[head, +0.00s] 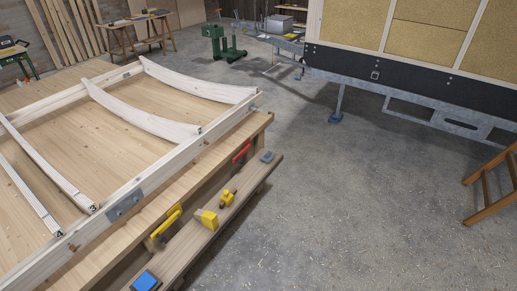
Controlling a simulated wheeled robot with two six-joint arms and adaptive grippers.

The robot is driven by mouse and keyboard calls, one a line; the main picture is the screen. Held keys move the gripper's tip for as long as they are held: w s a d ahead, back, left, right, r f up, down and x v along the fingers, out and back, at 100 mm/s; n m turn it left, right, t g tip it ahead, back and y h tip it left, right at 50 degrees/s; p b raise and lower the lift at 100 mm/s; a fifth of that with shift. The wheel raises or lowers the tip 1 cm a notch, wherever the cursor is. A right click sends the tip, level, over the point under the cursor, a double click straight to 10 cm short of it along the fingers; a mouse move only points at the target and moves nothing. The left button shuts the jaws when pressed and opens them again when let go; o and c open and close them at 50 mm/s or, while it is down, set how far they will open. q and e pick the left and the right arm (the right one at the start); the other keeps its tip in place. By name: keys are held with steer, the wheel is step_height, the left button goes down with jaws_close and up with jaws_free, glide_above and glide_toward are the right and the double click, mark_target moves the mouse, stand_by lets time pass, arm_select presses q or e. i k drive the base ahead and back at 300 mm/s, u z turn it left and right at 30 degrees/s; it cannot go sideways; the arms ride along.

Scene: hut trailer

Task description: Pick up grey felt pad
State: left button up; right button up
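A small flat blue-grey piece (267,157), which looks like the grey felt pad, lies at the far end of the narrow lower plank (178,257) beside the workbench. It is small in view, so its material cannot be made out. Nothing covers it. Neither of my grippers is in the head view.
The same plank holds a yellow block (206,218), a small yellow tool (227,197) and a blue box (145,281). Red (241,153) and yellow (166,221) handled tools sit along the bench edge. A timber frame (140,183) covers the bench. The concrete floor (350,210) at right is open.

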mark_target(268, 156)
steer(key=u, duration=0.35)
steer(key=i, duration=1.45)
steer(key=z, duration=0.75)
